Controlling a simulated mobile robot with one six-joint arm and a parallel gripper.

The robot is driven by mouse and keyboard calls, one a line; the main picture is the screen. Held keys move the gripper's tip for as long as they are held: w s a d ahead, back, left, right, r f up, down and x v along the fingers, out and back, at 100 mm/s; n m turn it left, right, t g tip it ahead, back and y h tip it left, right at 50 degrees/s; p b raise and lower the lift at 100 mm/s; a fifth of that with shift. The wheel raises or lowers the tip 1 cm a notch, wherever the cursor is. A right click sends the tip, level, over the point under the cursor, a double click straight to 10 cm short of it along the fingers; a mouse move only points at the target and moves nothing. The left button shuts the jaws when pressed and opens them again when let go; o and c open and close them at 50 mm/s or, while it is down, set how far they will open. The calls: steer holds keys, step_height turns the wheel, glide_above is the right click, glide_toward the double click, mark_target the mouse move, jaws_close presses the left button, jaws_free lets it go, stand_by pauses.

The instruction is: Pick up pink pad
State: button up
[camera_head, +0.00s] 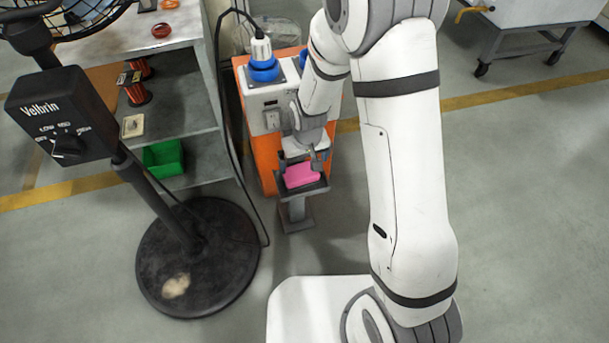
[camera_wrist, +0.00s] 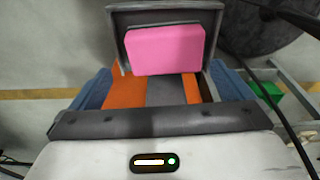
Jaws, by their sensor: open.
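The pink pad (camera_head: 301,176) is a small flat block in a shallow dark grey tray (camera_head: 318,189) on a short post. In the wrist view the pink pad (camera_wrist: 165,50) lies near the top, inside the grey tray (camera_wrist: 166,16). My gripper (camera_head: 305,158) is open and points down at the pad, just above or beside its far edge. The frames do not clearly show whether its fingers straddle or touch the pad. The arm hides part of the wrist from the head camera.
An orange and white machine (camera_head: 256,120) with blue connectors (camera_head: 263,68) stands behind the tray. At left are a shelf unit (camera_head: 185,95) with a green bin (camera_head: 163,158) and a fan on a round black base (camera_head: 197,255). A black cable hangs between. The floor right of the tray is clear.

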mark_target(300, 170)
steer(key=f+b, duration=0.1)
steer(key=f, duration=0.3)
steer(key=w+a+f+b, duration=0.1)
steer(key=f, duration=0.1)
steer(key=shift+f+b, duration=0.15)
steer(key=shift+b, duration=0.2)
steer(key=c, duration=0.7)
